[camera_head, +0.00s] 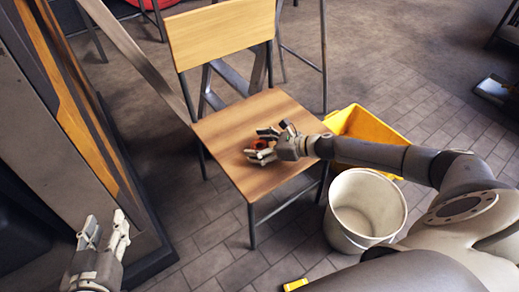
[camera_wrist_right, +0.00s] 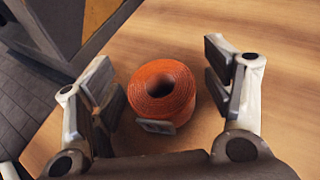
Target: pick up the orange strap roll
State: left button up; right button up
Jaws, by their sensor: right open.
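The orange strap roll (camera_wrist_right: 162,92) lies on the wooden chair seat (camera_wrist_right: 200,25), with its round hole facing up and a grey buckle at its near side in the right wrist view. In the head view only a little of the roll (camera_head: 261,145) shows between the fingers. My right gripper (camera_wrist_right: 160,95) is open, with one finger on each side of the roll and gaps to it; in the head view it is low over the seat (camera_head: 262,146). My left gripper (camera_head: 104,232) is at the lower left, away from the chair, its fingers apart with nothing between them.
The chair's wooden backrest (camera_head: 222,35) rises behind the seat. A white bucket (camera_head: 340,235) and a yellow bin (camera_head: 385,130) stand on the floor right of the chair. A tall panel with an orange stripe (camera_head: 75,120) stands at the left.

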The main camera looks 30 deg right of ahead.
jog(key=c, duration=1.2)
jog(key=shift+r, duration=0.15)
